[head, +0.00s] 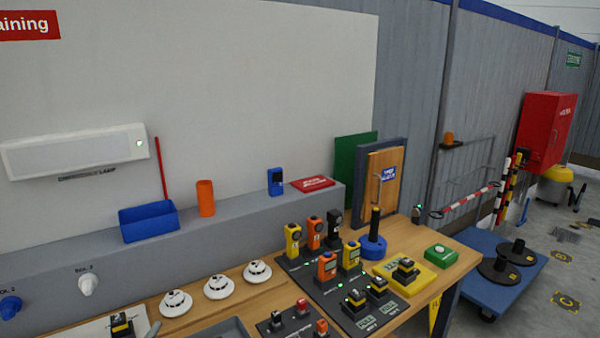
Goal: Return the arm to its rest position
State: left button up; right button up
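Neither of my grippers shows in the head view, and no part of my arms can be made out. The wooden workbench (455,262) fills the lower middle. On it, handheld detectors in yellow, orange and black stand on a dark charging tray (312,277). One of them is an orange detector (327,266). Whether either gripper holds anything is hidden.
Three white smoke detectors (217,287) lie along the bench. A blue-based black post (373,244), a yellow block (421,276) and a green button box (441,255) stand to the right. A grey ledge (250,215) runs behind. A blue platform (480,310) stands right of the bench.

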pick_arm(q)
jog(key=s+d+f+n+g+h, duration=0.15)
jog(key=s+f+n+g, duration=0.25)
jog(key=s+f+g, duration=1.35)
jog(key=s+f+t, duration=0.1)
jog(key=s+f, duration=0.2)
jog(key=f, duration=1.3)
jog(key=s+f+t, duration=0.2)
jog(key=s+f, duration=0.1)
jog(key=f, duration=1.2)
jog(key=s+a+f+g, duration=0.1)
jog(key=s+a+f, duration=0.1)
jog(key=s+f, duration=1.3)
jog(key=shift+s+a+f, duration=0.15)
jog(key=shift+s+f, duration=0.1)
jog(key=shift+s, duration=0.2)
